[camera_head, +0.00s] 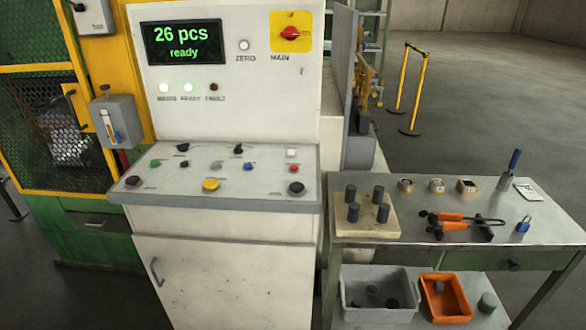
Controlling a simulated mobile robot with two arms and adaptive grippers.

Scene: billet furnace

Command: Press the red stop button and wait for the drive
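A small red button (293,168) sits at the right of the sloped control panel (240,196), below a white square button (292,153). A green button (155,163), a blue button (248,167), a large yellow button (211,185) and several black knobs share the panel. The display (184,43) above reads "26 pcs ready". Below it, the white lamp (164,87) and the green-white lamp (189,87) look lit; the fault lamp (214,87) is dark. Neither of my grippers is in view.
A red main switch (291,33) sits on a yellow plate, upper right. A side table (400,256) at right holds a peg block (349,226), orange-handled tongs (452,217) and a blue padlock (523,225). Grey (379,315) and orange (446,306) bins stand below. A yellow-framed mesh guard (45,130) is left.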

